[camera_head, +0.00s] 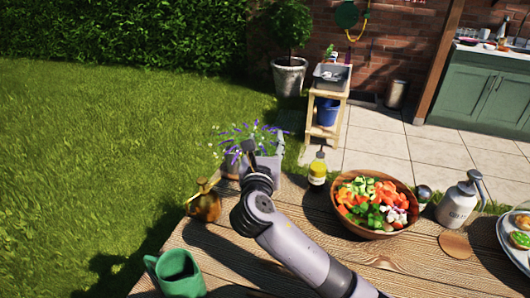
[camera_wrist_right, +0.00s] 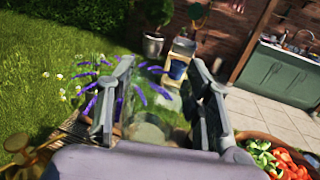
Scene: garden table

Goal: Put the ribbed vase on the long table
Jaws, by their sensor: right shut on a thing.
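The wooden long table (camera_head: 400,262) fills the lower part of the head view. My right gripper (camera_head: 248,155) is over its far edge, left of the middle. In the right wrist view, the gripper's fingers (camera_wrist_right: 162,105) stand apart around a pale, see-through thing (camera_wrist_right: 149,133), which I take for the ribbed vase. Its ribs cannot be made out, and my gripper hides most of it in the head view. Whether its base touches anything cannot be told. My left gripper is not in view.
On the table stand a brass pot (camera_head: 204,206), a green jug (camera_head: 177,274), a yellow bottle (camera_head: 317,171), a salad bowl (camera_head: 372,232), a white flask (camera_head: 459,203) and a plate (camera_head: 510,246). A lavender planter (camera_head: 272,162) is behind my gripper. Bare wood shows at the front.

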